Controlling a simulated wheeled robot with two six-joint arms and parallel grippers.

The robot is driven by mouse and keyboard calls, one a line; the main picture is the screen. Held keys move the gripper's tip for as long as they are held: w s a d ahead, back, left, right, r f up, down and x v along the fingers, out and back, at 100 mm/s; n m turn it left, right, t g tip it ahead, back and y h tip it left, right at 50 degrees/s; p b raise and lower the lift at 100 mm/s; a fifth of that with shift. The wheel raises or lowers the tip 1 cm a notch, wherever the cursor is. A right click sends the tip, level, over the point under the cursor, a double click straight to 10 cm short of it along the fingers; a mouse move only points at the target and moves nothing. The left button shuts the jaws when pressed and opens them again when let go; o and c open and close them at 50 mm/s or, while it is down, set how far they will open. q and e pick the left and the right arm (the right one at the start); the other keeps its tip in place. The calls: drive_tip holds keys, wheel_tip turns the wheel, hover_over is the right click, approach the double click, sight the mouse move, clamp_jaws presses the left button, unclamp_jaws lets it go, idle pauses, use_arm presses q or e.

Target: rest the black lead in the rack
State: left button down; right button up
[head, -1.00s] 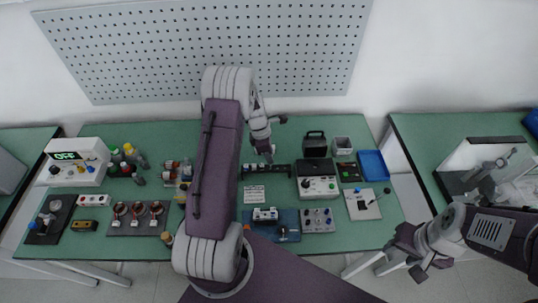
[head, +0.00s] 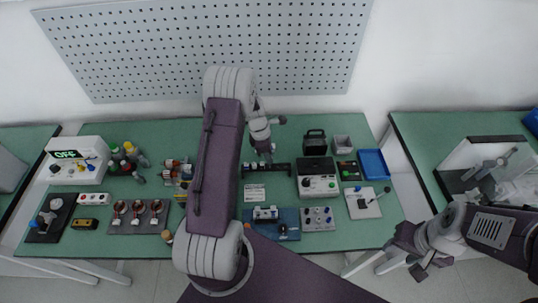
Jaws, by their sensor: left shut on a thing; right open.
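The rack is probably the long black bar (head: 253,171) with pale slots near the middle of the green bench. My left gripper (head: 268,157) points down just behind this bar, close to it. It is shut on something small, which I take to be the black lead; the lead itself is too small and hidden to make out. I cannot tell whether it touches the bar. My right gripper (head: 418,264) is open and empty, in front of the bench's right front corner.
A white meter with a black top (head: 318,186) stands right of the bar. A blue tray (head: 373,163) is at the bench's right. A white supply reading OFF (head: 77,161), bottles and three stators (head: 138,214) are at the left. A perforated panel (head: 300,45) rises behind.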

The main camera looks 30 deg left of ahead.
use_arm(q)
drive_tip(key=shift+f+b, duration=0.55)
drive_tip(key=shift+f, duration=0.45)
drive_tip(key=shift+f, duration=0.1)
drive_tip(key=shift+f+b, duration=0.6)
drive_tip(key=shift+f, duration=0.25)
drive_tip(key=c, duration=1.3)
unclamp_jaws()
drive_tip(key=shift+r, duration=0.1)
